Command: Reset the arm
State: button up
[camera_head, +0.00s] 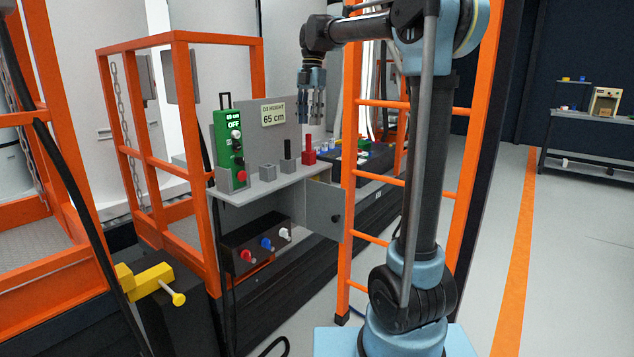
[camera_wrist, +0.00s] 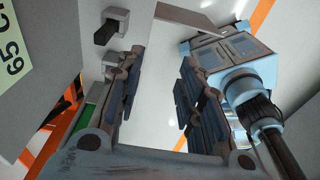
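My gripper (camera_head: 312,108) hangs fingers-down from my raised arm in the head view, just right of the sign reading 65 cm (camera_head: 273,113). It is above the grey shelf (camera_head: 262,190), apart from everything on it. In the wrist view my gripper (camera_wrist: 160,85) has its two fingers spread with a wide gap, and nothing is held between them. The sign also shows at the left of the wrist view (camera_wrist: 15,60).
A grey door (camera_head: 325,209) hangs open below. An orange ladder (camera_head: 351,190) stands close right of my gripper. Orange railings (camera_head: 190,130) are left.

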jog(key=s+d+f+m+t, duration=0.2)
jog(key=s+d+f+m, duration=0.9)
jog(key=s+d+m, duration=0.3)
jog(key=s+d+f+m, duration=0.3)
jog(key=s+f+m, duration=0.4)
jog(key=s+f, duration=0.2)
jog(key=s+d+f+m+t, duration=0.1)
jog(key=s+d+f+m, duration=0.3)
jog(key=f, duration=0.9)
jog(key=s+m, duration=0.3)
jog(key=s, duration=0.2)
jog(key=shift+s+d+h, duration=0.15)
jog(key=shift+s+h, duration=0.1)
jog(key=shift+h, duration=0.15)
